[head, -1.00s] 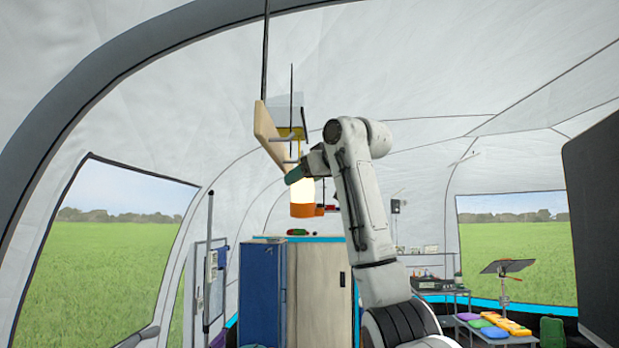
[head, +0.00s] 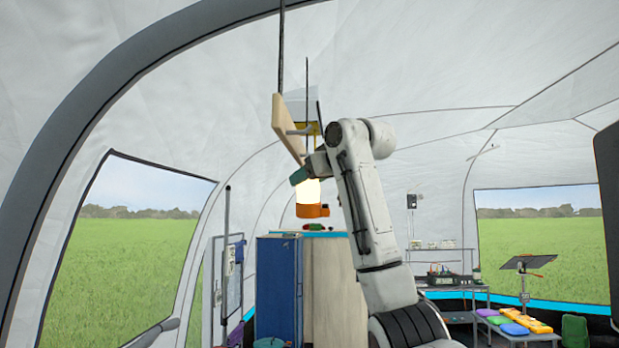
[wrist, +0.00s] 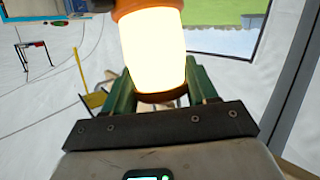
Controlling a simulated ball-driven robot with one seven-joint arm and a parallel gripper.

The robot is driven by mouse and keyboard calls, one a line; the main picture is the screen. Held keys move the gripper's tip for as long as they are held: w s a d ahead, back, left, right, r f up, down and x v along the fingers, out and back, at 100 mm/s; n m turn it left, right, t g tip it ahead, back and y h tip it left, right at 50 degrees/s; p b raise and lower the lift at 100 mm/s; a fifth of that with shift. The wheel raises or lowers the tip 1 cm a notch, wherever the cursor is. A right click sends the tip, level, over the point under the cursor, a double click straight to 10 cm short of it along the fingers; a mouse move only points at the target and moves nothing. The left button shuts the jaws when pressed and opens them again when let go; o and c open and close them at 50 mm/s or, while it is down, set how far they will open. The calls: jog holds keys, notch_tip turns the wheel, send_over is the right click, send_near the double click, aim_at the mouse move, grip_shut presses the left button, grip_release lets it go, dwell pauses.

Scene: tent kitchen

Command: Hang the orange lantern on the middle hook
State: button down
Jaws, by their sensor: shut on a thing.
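The orange lantern (head: 311,210) has a glowing pale body and an orange base, and hangs roughly upright below my gripper (head: 300,177) in the head view. In the wrist view the glowing lantern (wrist: 153,50) sits between the green fingers, which are shut on it. A wooden board (head: 288,126) hangs from the tent roof on dark rods, just above and left of my gripper. A grey hook (head: 298,131) juts from its right face. The other hooks are hard to make out, so I cannot tell which is the middle one. The lantern is apart from the visible hook.
A yellow piece (head: 314,128) shows behind the board. A blue cabinet (head: 279,288) and a pale cabinet (head: 328,285) stand below. A bench with coloured pads (head: 514,328) and a metal shelf (head: 445,285) are at the right. The air around the lantern looks clear.

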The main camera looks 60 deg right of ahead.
dwell(0.4)
jog(key=shift+c, duration=1.2)
grip_release()
jog(key=shift+f, duration=0.1)
jog(key=b+v, duration=0.4)
jog(key=v, duration=0.7)
jog(key=shift+w, duration=0.1)
